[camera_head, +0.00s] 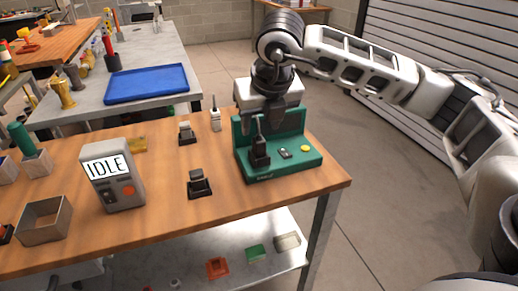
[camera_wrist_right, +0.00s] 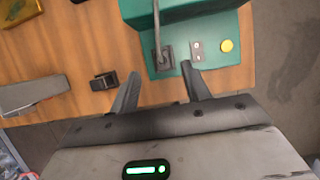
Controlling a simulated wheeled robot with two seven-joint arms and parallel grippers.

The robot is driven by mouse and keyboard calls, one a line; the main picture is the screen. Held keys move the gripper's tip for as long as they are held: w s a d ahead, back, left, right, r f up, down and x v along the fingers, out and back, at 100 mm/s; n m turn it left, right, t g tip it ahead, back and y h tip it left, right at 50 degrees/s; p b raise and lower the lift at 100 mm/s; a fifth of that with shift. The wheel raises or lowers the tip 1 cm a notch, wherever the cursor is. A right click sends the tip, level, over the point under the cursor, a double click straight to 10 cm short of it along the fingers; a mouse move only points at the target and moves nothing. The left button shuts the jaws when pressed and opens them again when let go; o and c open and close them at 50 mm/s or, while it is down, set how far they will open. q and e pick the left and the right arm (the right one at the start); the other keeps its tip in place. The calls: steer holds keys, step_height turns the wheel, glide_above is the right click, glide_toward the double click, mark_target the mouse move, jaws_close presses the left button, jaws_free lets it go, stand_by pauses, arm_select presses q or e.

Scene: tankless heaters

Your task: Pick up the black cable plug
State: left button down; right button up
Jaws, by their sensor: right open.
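The black cable plug (camera_head: 259,153) stands upright in the green fixture (camera_head: 300,163), its grey cable rising from its top. In the right wrist view the plug (camera_wrist_right: 165,58) is on the green fixture (camera_wrist_right: 205,68), just beyond my fingertips. My right gripper (camera_head: 262,116) points down above the plug, its two dark fingers apart on either side of the cable. In the right wrist view the open right gripper (camera_wrist_right: 158,68) has nothing between its fingers. My left gripper is not in view.
The table's right edge is close to the fixture.

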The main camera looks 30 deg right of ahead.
mark_target(259, 139)
steer(key=shift+p+x, duration=0.5)
steer(key=shift+x, duration=2.7)
steer(key=shift+s, duration=0.15)
jaws_close()
